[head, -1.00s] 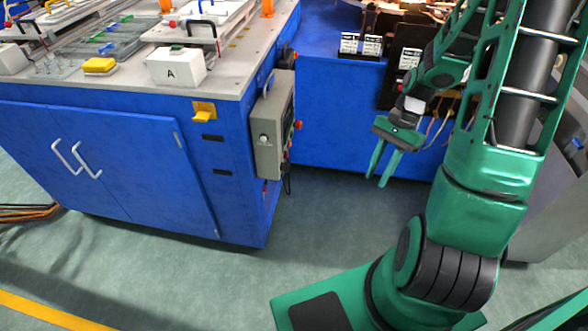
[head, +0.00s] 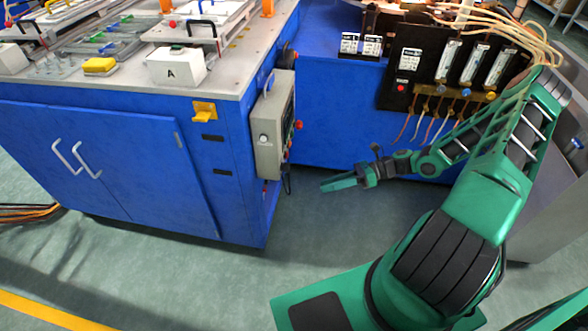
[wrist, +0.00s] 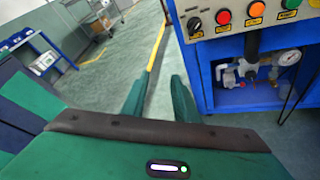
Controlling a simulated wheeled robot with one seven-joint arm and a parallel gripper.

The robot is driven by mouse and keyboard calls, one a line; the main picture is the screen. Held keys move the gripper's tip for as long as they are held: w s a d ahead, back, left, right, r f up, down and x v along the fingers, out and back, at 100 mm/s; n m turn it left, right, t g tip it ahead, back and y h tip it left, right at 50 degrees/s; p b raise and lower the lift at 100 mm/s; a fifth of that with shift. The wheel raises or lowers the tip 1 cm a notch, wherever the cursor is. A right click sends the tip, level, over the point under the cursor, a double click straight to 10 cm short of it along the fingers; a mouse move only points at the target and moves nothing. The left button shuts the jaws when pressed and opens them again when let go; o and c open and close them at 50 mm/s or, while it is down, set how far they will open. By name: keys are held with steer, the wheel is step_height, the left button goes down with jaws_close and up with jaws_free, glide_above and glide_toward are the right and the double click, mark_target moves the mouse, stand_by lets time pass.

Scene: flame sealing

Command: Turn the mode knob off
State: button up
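A black rotary knob (wrist: 194,24) sits at the left end of a grey control panel in the wrist view, beside several coloured buttons. I cannot read its labels or tell its setting. The control box (head: 268,138) hangs on the side of the blue cabinet in the head view, its button face seen nearly edge-on, so I cannot make out the knob there. My gripper (head: 328,185) is low and to the right of the box, apart from it. In the wrist view its two green fingers (wrist: 158,92) are parted with nothing between them, left of and below the knob.
A red button (wrist: 222,17), an orange button (wrist: 255,11) and a green button (wrist: 290,4) are right of the knob. A pressure gauge (wrist: 289,57) sits in an opening below. The blue cabinet (head: 110,160) stands left; the floor around my gripper is clear.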

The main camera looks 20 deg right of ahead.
mark_target(286, 167)
steer(key=w+a+m+t+y, duration=0.1)
steer(key=w+a+m+t, duration=0.4)
steer(key=w+a, duration=0.3)
steer(key=w+m, duration=0.1)
steer(key=w, duration=0.2)
steer(key=shift+a+t+y, duration=0.4)
steer(key=shift+f, duration=0.1)
jaws_close()
